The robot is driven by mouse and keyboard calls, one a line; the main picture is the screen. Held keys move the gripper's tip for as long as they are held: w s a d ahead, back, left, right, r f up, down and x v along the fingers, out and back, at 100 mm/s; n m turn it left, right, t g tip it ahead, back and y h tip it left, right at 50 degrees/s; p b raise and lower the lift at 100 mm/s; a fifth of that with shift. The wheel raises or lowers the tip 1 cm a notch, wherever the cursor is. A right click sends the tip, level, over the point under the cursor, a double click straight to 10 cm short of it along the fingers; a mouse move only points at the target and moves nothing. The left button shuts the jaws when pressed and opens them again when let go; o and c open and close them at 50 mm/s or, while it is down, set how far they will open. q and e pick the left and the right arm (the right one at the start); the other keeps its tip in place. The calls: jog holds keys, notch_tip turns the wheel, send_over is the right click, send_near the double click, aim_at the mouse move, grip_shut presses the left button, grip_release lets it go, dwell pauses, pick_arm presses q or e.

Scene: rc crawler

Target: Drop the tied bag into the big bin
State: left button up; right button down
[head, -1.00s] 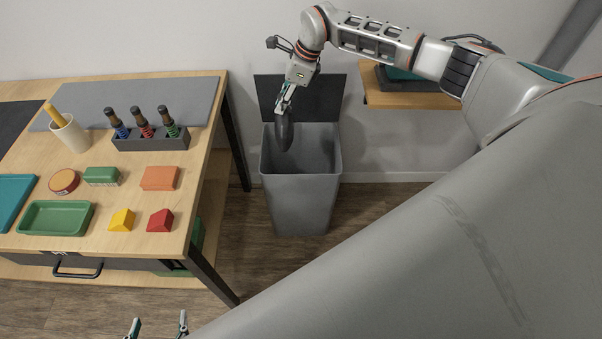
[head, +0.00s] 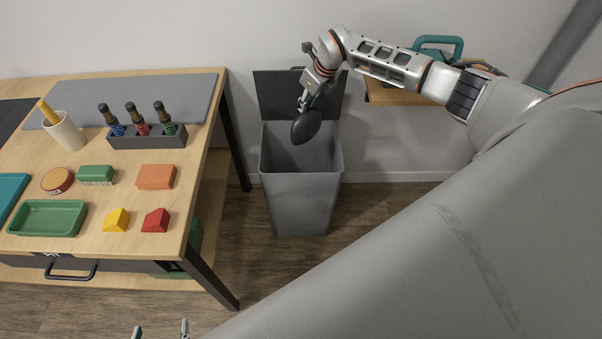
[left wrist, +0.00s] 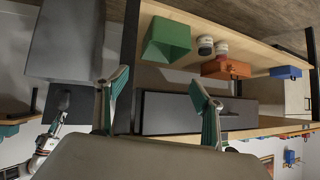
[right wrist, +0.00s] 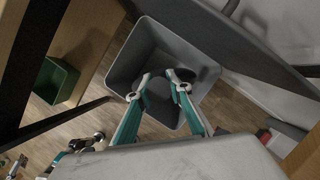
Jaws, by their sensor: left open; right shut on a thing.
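The tied bag (head: 306,126) is a dark, rounded bundle in the head view, hanging over the mouth of the big bin. The big bin (head: 300,200) is grey and tall, with its dark lid (head: 272,90) raised against the wall. My right gripper (head: 306,103) is shut on the bag's top. In the right wrist view the bag (right wrist: 158,100) shows between the fingers, with the bin's walls (right wrist: 135,60) around it in the picture. My left gripper (head: 160,331) is open and empty at the bottom edge of the head view; its spread fingers also show in the left wrist view (left wrist: 160,100).
A wooden workbench (head: 110,265) stands left of the bin, with blocks, a green tray (head: 47,218), a cup (head: 66,131) and a bottle rack (head: 147,136). A wall shelf (head: 400,96) is right of the bin. Floor in front of the bin is clear.

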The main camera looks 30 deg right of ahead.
aim_at(306, 112)
notch_tip(306, 112, down, 4)
jog(key=shift+r+b, duration=0.25)
jog(key=shift+b, duration=0.6)
jog(key=shift+f, duration=0.2)
jog(key=shift+r, duration=0.1)
jog(key=c, duration=1.7)
grip_release()
pick_arm(q)
jog(key=shift+w+a+f, duration=0.35)
jog(key=shift+w+f, duration=0.15)
jog(key=shift+f, duration=0.15)
jog(key=shift+s+f, duration=0.1)
jog(key=shift+s, duration=0.1)
pick_arm(e)
jog(key=v, duration=1.2)
